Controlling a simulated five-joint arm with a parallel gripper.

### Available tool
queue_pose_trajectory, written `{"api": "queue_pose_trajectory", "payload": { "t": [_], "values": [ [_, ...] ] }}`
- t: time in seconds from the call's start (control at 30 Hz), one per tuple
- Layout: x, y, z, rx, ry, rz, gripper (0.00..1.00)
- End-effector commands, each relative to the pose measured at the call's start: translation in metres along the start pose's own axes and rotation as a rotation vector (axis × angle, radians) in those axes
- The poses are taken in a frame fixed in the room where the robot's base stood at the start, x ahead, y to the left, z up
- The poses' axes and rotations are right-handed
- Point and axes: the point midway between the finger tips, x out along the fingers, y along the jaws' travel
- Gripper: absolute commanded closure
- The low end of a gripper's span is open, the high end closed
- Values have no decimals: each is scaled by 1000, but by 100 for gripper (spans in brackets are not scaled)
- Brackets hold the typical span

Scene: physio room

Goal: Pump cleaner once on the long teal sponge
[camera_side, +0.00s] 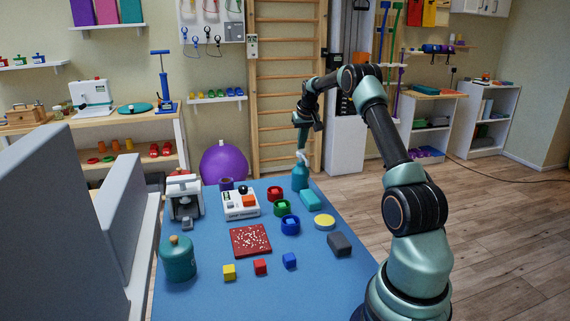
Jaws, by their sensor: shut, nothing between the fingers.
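The cleaner is a teal pump bottle (300,178) with a pale pump head (301,157), standing upright near the far edge of the blue table. The long teal sponge (311,200) lies flat just in front of it, slightly right. My gripper (304,146) points down directly over the pump head. It is shut and holds nothing. The fingertips are small and dark here, and I cannot tell whether they touch the pump head.
A round yellow sponge (324,221) and a grey block (339,244) lie nearer on the right. The table's near right is clear.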

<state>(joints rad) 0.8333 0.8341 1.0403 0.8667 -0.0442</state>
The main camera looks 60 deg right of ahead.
Motion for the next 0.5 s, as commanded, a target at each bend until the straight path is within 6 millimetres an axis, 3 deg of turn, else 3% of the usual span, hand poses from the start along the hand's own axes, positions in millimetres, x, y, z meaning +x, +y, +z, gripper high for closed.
{"api": "queue_pose_trajectory", "payload": {
  "t": [0.5],
  "values": [
    [16,0,8,0,-4,0,100]
  ]
}}
